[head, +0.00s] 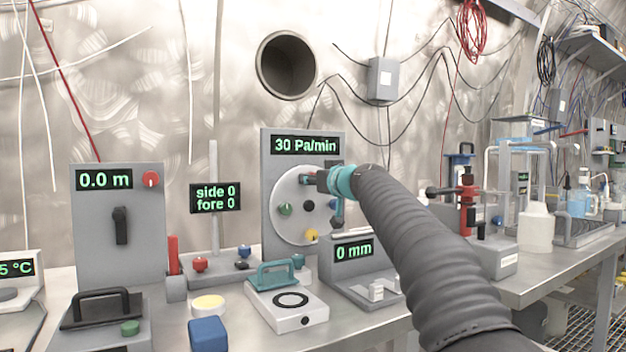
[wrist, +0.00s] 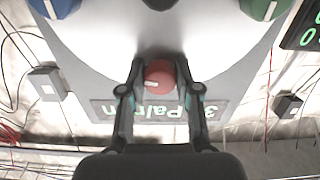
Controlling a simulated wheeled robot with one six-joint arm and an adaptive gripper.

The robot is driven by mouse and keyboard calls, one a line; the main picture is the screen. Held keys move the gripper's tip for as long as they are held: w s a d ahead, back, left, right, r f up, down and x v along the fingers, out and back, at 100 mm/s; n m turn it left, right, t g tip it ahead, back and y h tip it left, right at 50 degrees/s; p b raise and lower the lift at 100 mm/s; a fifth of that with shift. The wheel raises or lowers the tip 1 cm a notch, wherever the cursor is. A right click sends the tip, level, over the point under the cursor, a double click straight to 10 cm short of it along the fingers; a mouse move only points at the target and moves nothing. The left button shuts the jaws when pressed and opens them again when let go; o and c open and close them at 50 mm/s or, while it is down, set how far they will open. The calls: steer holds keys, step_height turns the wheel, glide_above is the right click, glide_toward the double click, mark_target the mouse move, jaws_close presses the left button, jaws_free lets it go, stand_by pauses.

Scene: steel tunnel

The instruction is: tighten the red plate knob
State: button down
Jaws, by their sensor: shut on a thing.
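The round pale plate (head: 288,228) stands upright on a grey panel whose display reads 30 Pa/min. It carries a green knob (head: 284,209), a yellow knob (head: 311,235), a blue knob (head: 334,204) and a black hub (head: 309,205). The red plate knob (wrist: 158,74) is at the plate's upper edge, mostly hidden by my gripper in the head view. My gripper (head: 309,180) reaches it from the right. In the wrist view my gripper (wrist: 160,80) has one finger on each side of the red knob and is shut on it. A pale mark shows on the knob.
A grey 0 mm box (head: 360,278) and a teal-handled block (head: 287,303) stand below the plate. Left are a side/fore display (head: 215,197) and a 0.0 m panel (head: 95,220) with another red knob (head: 151,179). A red-topped stand (head: 468,200) is right of my arm.

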steer(key=shift+m, duration=0.4)
steer(key=m, duration=0.2)
steer(key=shift+m, duration=0.4)
steer(key=m, duration=0.4)
steer(key=shift+r+m+p, duration=0.1)
steer(key=shift+m+p, duration=0.2)
steer(key=m, duration=0.3)
steer(key=shift+m+p, duration=0.3)
steer(key=shift+p, duration=0.1)
steer(key=m+p, duration=0.1)
steer(key=m, duration=0.3)
steer(key=shift+m, duration=0.4)
steer(key=c, duration=0.8)
jaws_free()
